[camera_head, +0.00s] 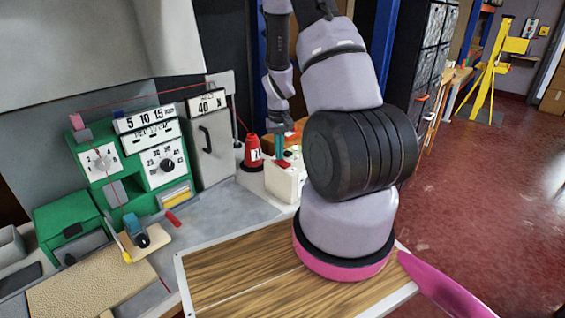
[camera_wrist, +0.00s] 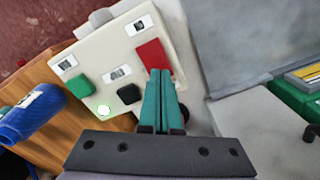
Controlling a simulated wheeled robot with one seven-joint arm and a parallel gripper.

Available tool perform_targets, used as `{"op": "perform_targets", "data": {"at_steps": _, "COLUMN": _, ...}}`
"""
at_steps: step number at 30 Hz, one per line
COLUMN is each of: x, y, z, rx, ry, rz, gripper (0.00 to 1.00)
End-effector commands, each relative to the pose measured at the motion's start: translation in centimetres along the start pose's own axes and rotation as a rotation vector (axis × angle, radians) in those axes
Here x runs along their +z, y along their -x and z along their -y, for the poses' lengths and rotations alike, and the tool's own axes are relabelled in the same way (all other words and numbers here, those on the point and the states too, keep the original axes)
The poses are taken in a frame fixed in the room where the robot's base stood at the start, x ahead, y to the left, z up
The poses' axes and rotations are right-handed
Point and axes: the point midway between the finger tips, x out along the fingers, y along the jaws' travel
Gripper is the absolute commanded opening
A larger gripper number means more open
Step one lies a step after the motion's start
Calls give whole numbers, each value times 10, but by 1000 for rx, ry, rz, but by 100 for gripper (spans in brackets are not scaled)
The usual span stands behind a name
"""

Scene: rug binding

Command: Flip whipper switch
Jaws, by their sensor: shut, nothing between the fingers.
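A cream control box (camera_head: 283,183) stands on the bench in the head view, and its face fills the upper left of the wrist view (camera_wrist: 104,52). Small labels sit beside the switches; I cannot read which one says whipper. My gripper (camera_wrist: 160,72) has its teal fingers shut together with nothing between them. The fingertips are at the lower edge of the red switch; I cannot tell whether they touch. In the head view my gripper (camera_head: 280,158) is over the box.
A green machine with dials (camera_head: 130,150) and a grey cabinet (camera_head: 211,140) stand left of the box. A red cone-shaped spool (camera_head: 253,153) is close behind it. A blue spool (camera_wrist: 30,113) lies beside it in the wrist view. A wood-topped table (camera_head: 235,278) is in front.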

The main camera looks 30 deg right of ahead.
Motion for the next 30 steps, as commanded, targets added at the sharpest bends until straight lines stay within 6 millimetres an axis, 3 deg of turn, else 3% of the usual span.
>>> {"op": "perform_targets", "data": {"at_steps": 12, "x": 0, "y": -2, "z": 0, "rx": 0, "ry": 0, "rz": 0, "gripper": 0}}
{"op": "perform_targets", "data": {"at_steps": 30, "x": 0, "y": 45, "z": 0, "rx": 0, "ry": 0, "rz": -3, "gripper": 0}}
